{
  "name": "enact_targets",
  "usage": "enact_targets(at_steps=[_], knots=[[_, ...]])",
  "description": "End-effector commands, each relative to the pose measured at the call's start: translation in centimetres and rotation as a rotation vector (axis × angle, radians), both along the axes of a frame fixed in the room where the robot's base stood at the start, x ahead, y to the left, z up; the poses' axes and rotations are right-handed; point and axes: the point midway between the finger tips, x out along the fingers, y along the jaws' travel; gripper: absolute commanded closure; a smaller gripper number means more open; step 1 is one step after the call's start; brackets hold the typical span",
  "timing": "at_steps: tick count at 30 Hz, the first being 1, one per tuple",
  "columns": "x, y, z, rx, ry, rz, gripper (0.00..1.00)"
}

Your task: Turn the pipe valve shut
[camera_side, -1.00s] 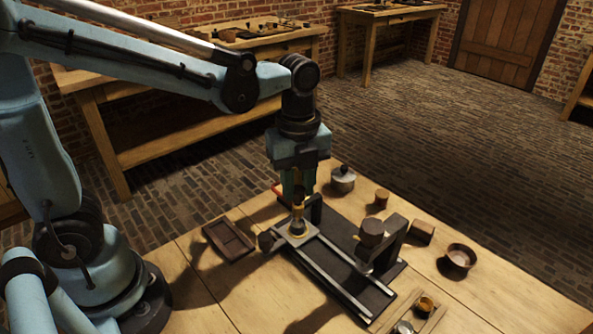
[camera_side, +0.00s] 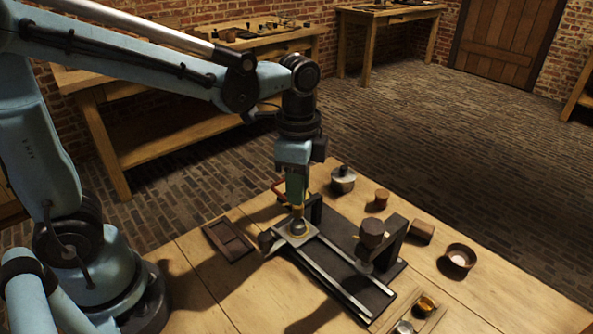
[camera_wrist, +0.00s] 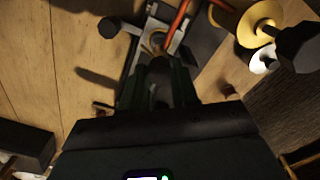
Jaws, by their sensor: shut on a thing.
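The valve is a small brass-coloured fitting (camera_side: 297,228) on a light square plate at the left end of a dark rail fixture (camera_side: 345,268). A reddish-orange pipe (camera_side: 279,188) shows just behind it, and also in the wrist view (camera_wrist: 181,17). My gripper (camera_side: 297,207) points straight down over the fitting and is shut on its upper part. In the wrist view my gripper (camera_wrist: 163,72) shows its dark fingers close together over the fitting, with a brass-coloured part (camera_wrist: 157,41) just beyond them. The fingers hide the gripped part, and the valve's exact angle cannot be told.
A dark post with a round brown head (camera_side: 371,234) stands right of my gripper. A shallow brown tray (camera_side: 228,241) lies left. The table's front left is clear.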

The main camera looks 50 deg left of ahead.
Motion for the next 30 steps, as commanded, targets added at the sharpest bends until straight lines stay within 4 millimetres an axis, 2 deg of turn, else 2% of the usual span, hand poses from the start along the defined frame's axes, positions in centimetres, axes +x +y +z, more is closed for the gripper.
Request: enact_targets(at_steps=[6,15,30], knots=[[0.01,0.00,0.05,-0.001,0.001,0.177,1.00],[0.01,0.00,0.05,-0.001,0.001,0.340,1.00],[0.01,0.00,0.06,-0.001,0.001,0.406,1.00]])
